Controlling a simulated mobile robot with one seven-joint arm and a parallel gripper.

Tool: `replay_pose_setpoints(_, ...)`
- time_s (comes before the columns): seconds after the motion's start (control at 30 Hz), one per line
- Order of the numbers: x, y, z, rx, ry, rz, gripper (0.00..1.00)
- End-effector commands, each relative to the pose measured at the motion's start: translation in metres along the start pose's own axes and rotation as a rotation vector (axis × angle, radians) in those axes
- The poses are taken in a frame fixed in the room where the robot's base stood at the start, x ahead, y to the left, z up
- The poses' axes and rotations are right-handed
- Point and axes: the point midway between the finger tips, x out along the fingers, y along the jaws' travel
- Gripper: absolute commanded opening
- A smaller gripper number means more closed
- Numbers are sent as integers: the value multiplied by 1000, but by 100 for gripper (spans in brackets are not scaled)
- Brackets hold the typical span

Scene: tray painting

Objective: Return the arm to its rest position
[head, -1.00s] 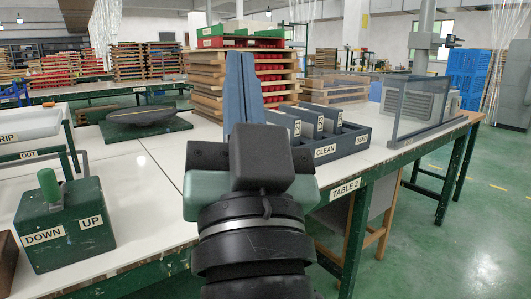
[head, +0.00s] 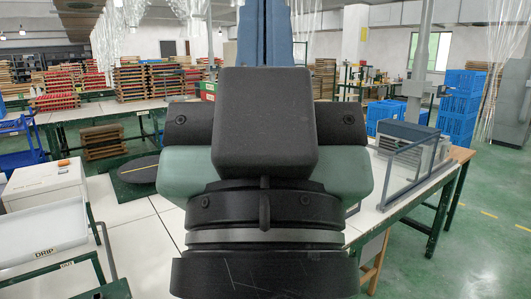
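My gripper (head: 266,28) is raised in the middle of the head view, much closer to the camera and seen from behind. Its two long blue fingers point up and lie side by side with only a thin seam between them, so it looks shut with nothing visible in it. The fingertips run out of the top of the picture. Its dark housing and the green parts beside it cover the middle of the work table (head: 130,235).
A white drip tray (head: 45,232) stands at the left front. A round dark turntable (head: 139,169) lies behind it. A grey glass-panelled frame (head: 408,172) stands at the right. Blue crates (head: 457,108) are stacked behind. Green floor at the right is open.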

Motion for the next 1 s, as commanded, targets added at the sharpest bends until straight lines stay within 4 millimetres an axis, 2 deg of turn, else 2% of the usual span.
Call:
replay_pose_setpoints(0.03,24,0,-22,0,0,0,0)
replay_pose_setpoints(0.1,39,0,-37,0,0,0,0)
replay_pose_setpoints(0.33,74,0,-70,1,-1,-1,0)
replay_pose_setpoints(0.5,82,0,-77,1,-1,-1,0)
replay_pose_setpoints(1.0,82,0,-78,1,-1,-1,0)
